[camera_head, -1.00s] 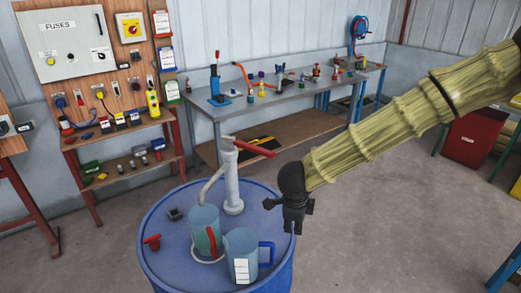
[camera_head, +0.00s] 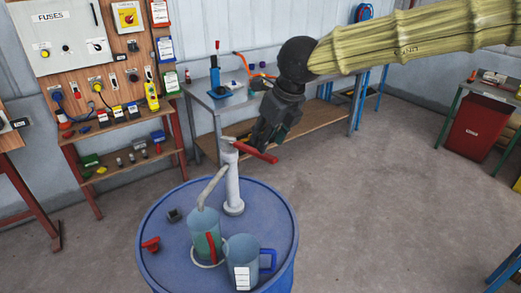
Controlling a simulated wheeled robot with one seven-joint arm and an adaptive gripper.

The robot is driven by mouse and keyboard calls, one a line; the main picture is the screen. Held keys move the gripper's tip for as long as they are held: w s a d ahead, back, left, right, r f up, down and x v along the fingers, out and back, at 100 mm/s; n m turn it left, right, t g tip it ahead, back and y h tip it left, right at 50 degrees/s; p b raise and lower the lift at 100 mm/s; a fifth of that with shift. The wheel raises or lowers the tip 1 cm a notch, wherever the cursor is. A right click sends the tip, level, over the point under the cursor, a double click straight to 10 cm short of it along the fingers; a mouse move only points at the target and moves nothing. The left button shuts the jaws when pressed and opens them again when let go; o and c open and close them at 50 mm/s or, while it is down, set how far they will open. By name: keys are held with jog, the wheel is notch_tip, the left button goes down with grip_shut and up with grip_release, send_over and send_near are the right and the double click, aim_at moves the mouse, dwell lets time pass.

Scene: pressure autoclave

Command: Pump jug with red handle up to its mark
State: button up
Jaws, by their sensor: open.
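The jug with the red handle (camera_head: 204,236) stands on the blue drum (camera_head: 170,262) under the spout of the pale hand pump (camera_head: 233,188). Its lower part looks greenish. I cannot tell its level against a mark. The pump's red lever (camera_head: 257,153) sticks out to the right from the pump's top. My gripper (camera_head: 257,143) is open and points down at the lever, overlapping it in this view. I cannot tell whether it touches the lever. A jug with a blue handle (camera_head: 240,263) and a white label stands to the front right of the first jug.
A red valve-like piece (camera_head: 151,244) and a small dark block (camera_head: 174,215) lie on the drum top. A grey workbench (camera_head: 205,104) stands behind, partly hidden by my arm. A red bin (camera_head: 474,127) is at the right. The floor right of the drum is clear.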

aim_at(250, 150)
jog(key=p+x, duration=0.1)
jog(key=x, duration=0.6)
jog(key=shift+w+f, duration=0.2)
jog(key=shift+w, duration=0.05)
grip_shut()
